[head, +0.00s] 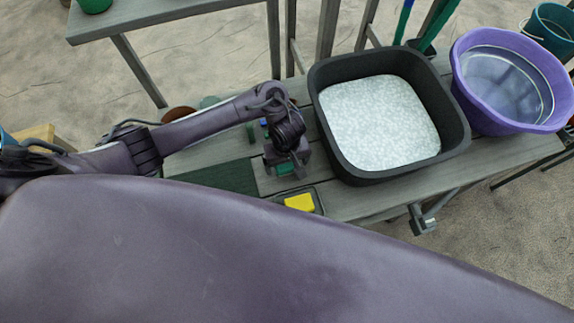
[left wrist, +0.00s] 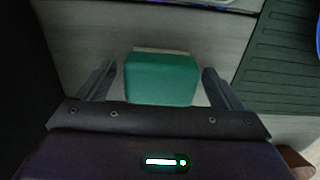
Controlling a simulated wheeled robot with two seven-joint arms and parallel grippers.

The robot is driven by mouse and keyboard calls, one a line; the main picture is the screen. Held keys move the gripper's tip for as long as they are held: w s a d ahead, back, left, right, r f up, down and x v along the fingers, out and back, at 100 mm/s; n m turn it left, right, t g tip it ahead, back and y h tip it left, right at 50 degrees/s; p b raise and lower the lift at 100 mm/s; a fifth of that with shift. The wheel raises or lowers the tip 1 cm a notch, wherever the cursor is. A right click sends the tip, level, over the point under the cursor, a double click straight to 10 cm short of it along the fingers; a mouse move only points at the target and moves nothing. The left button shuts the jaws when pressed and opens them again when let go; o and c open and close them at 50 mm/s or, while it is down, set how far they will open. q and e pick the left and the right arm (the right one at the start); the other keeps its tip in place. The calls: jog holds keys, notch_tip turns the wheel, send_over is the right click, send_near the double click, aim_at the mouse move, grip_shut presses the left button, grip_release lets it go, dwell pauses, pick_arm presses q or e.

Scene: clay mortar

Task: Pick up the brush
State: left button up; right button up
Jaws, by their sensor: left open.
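The brush, seen as a teal-green block with a thin pale strip along its far edge, lies on the grey wooden bench in the left wrist view (left wrist: 162,80). In the head view only a small green part of it (head: 285,169) shows beneath my gripper. My left gripper (head: 289,163) points down over it. In the left wrist view its two fingers (left wrist: 158,72) are apart, one on each side of the brush, with a gap on both sides. I cannot tell how far the fingertips are above the bench. My right gripper is not in view.
A black tub (head: 455,135) of pale granular material stands close right of my left gripper. A yellow sponge (head: 299,202) lies in a small dark tray just in front. A dark green mat (head: 222,177) lies left. A purple basin (head: 470,105) stands at the right.

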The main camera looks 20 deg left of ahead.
pick_arm(q)
jog(key=shift+s+f, duration=0.1)
jog(key=c, duration=1.1)
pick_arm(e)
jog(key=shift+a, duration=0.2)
pick_arm(q)
jog(key=shift+r, duration=0.35)
notch_tip(320, 180, up, 19)
jog(key=p, duration=1.4)
jog(key=shift+r, duration=0.2)
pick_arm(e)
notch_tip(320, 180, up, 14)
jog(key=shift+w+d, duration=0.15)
